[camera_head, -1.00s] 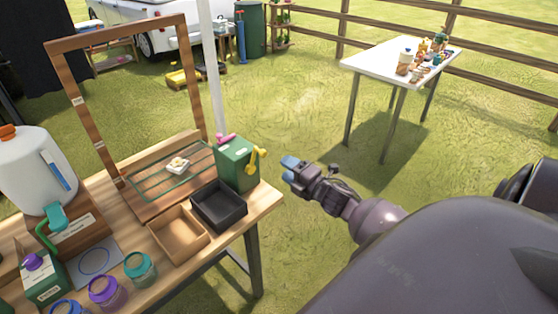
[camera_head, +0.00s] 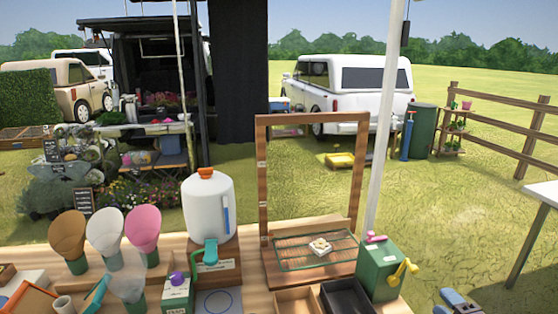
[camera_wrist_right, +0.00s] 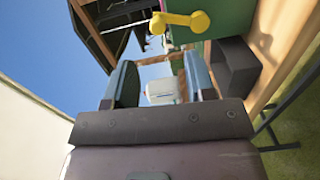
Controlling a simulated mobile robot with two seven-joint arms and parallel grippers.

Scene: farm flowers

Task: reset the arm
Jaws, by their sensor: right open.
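My right gripper (camera_head: 456,300) shows at the bottom right edge of the head view, off the table's right end and over the grass. In the right wrist view its two blue-grey fingers (camera_wrist_right: 160,85) stand apart with nothing between them. The wooden table (camera_head: 240,290) lies left of it. The green box (camera_head: 378,268) with a yellow handle and a pink piece on top stands at the table's right end, nearest the gripper. The yellow handle (camera_wrist_right: 180,22) shows ahead of the fingers in the wrist view. My left gripper is not in view.
A black tray (camera_head: 346,298) and a brown tray (camera_head: 296,302) sit beside the green box. A wooden frame (camera_head: 262,190), a white jug (camera_head: 207,215) and a white pole (camera_head: 384,120) rise nearby. A white table (camera_head: 545,192) stands at right. Grass between is clear.

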